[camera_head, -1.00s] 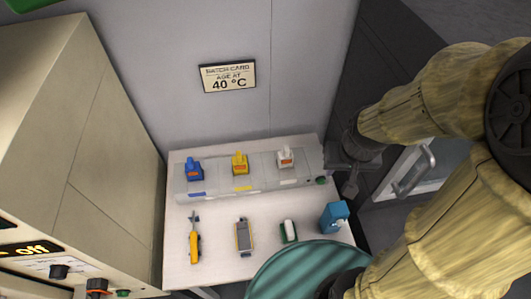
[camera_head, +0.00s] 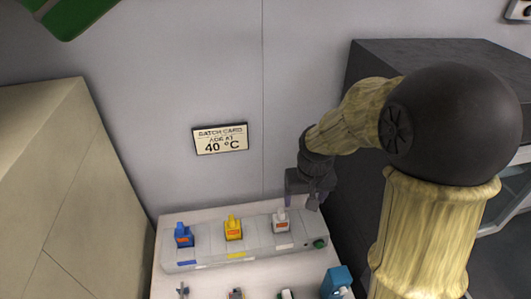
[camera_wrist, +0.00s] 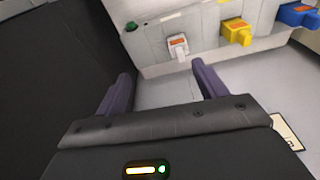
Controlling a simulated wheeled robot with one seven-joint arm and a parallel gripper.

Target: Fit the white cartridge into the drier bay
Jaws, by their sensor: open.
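The white cartridge (camera_head: 281,221) with an orange label sits upright in the right-hand place of a grey rack (camera_head: 205,260) on the white table. It also shows in the wrist view (camera_wrist: 178,46), ahead of and between the two purple fingers. My gripper (camera_wrist: 158,80) is open and empty, apart from the cartridge. In the head view my gripper (camera_head: 303,200) is above the rack's right end, behind and right of the cartridge. I cannot make out a drier bay in these views.
A yellow cartridge (camera_head: 233,228) and a blue cartridge (camera_head: 183,236) stand left in the same rack. A blue object (camera_head: 336,282) and small tools lie at the table front. A beige cabinet (camera_head: 60,190) stands left, a dark cabinet (camera_head: 420,60) right. A 40 °C card (camera_head: 220,138) hangs on the wall.

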